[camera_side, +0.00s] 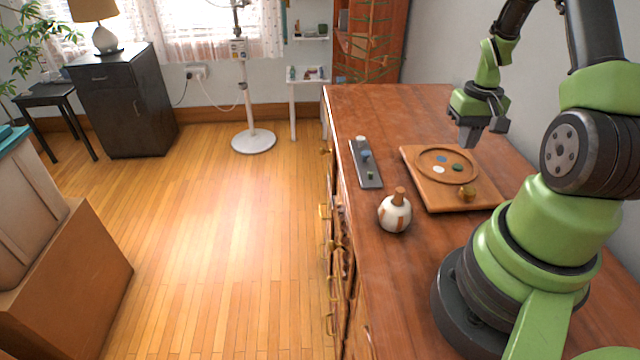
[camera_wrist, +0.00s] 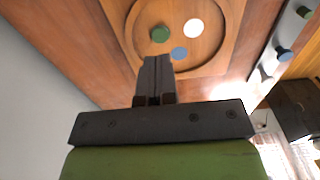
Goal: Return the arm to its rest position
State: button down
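My gripper (camera_side: 468,142) hangs above the dresser top, just beyond the far edge of a wooden board (camera_side: 424,192). In the wrist view its two dark fingers (camera_wrist: 156,80) are together, with only a thin line between them and nothing visible held. The board bears a round wooden tray (camera_side: 424,174), in which lie a blue disc (camera_side: 441,159), a green disc (camera_side: 457,168) and a white disc (camera_side: 438,170). The discs also show beyond the fingertips in the wrist view, green (camera_wrist: 160,34), white (camera_wrist: 194,28) and blue (camera_wrist: 179,54).
A dark strip (camera_side: 371,178) with small coloured pieces lies left of the board. A white and brown bottle (camera_side: 394,214) stands near the dresser's (camera_side: 380,107) left edge. The far dresser top is clear.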

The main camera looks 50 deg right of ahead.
jog(key=w+a+r+n+t+h, duration=0.1)
jog(key=w+a+r+t, duration=0.15)
jog(key=a+r, duration=0.5)
jog(key=w+a+r+n+t, duration=0.1)
jog(key=w+a+r, duration=0.3)
jog(key=a+r, duration=0.3)
jog(key=s+a+r+n+t+y, duration=0.1)
jog(key=s+a+r+t, duration=0.1)
jog(key=s+a+r, duration=0.2)
jog(key=s+a+r+n+t+y, duration=0.1)
jog(key=s+a+r, duration=0.3)
jog(key=a, duration=0.6)
jog(key=shift+s+r+n+t+y, duration=0.3)
jog(key=shift+s+n+t+y, duration=0.05)
jog(key=shift+n+y, duration=0.15)
